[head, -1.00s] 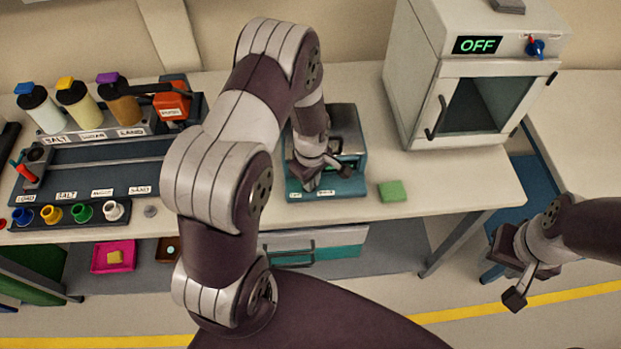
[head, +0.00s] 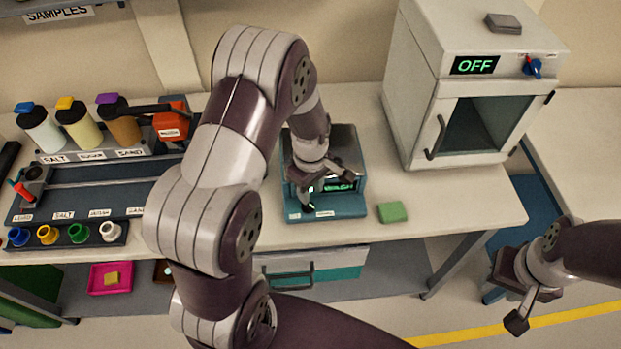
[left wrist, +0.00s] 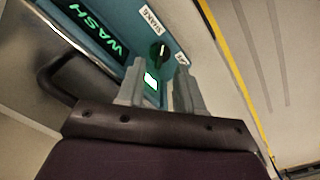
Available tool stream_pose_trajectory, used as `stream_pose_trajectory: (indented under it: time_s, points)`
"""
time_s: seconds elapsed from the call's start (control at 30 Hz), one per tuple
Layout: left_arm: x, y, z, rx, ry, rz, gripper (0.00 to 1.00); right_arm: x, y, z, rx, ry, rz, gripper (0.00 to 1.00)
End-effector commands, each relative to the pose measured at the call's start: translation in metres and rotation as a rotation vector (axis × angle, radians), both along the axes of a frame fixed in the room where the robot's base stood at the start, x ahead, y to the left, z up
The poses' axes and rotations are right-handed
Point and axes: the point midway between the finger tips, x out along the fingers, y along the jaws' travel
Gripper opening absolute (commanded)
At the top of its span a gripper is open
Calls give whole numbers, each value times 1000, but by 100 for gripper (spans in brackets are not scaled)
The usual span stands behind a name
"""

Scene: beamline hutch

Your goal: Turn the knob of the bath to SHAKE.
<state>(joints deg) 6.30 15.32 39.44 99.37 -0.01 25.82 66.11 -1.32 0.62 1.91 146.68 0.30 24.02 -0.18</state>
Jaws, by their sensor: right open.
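The bath is a teal and metal box (head: 349,206) on the bench in the head view, partly hidden by my left arm. Its green display reads WASH, and also shows in the left wrist view (left wrist: 88,25). The knob (left wrist: 158,52) is dark with a pale pointer mark, below a SHAKE label (left wrist: 151,20). A second label by the knob is not readable. My left gripper (left wrist: 160,68) is open, its fingers either side of the knob in that view; contact cannot be told. My right gripper (head: 515,295) is open and empty, off the bench's front.
A white oven (head: 415,95) with an OFF display stands right of the bath. A green block (head: 392,212) lies on the bench at the bath's right. Bottles (head: 80,122) and small coloured pots (head: 78,233) stand at the left. A lit green button (left wrist: 151,82) is near the knob.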

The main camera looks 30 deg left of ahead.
Motion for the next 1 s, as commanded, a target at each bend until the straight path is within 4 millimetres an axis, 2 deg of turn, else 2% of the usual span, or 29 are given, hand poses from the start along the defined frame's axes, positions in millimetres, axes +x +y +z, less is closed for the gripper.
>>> stream_pose_trajectory:
  time_s: [0.1, 0.2, 0.33, 0.87, 0.93, 1.0]
  points:
    - [2, 0, 31, 1, -7, 0, 36, 0, 0, -7, 0, 0, 0, 43]
    - [1, 0, 51, 1, -3, 0, 36, 0, 0, -9, 0, 0, 0, 43]
    - [0, 0, 68, 1, -1, 0, 36, 0, 0, -10, 0, 0, 0, 43]
    - [0, 0, 72, 0, 1, 0, 36, 0, 0, -10, 0, 0, 0, 43]
    - [0, 0, 72, 1, -1, -39, 36, 0, 0, -10, 0, 0, 0, 43]
    - [0, 0, 69, 2, -10, -187, 36, 0, 0, -10, 0, 0, 0, 43]
